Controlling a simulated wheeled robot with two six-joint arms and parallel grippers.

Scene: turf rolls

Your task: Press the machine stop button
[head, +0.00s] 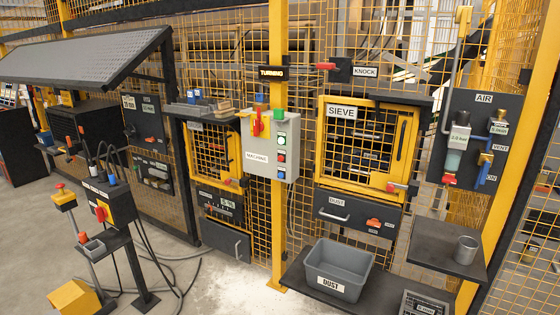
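The grey control box labelled MACHINE (257,174) hangs on the yellow post of the mesh fence, near the middle of the head view. A column of small round buttons runs down its right side. A red rotary switch (258,124) is at the box's upper left. Neither of my grippers is in view, and nothing covers the red button.
A yellow-framed SIEVE door (322,150) is right of the box. Below stands a grey DUST bin (338,270) on a dark shelf. An AIR panel (482,110) is at the right. A pedestal switch (112,203) with cables stands at left. Open floor lies at lower left.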

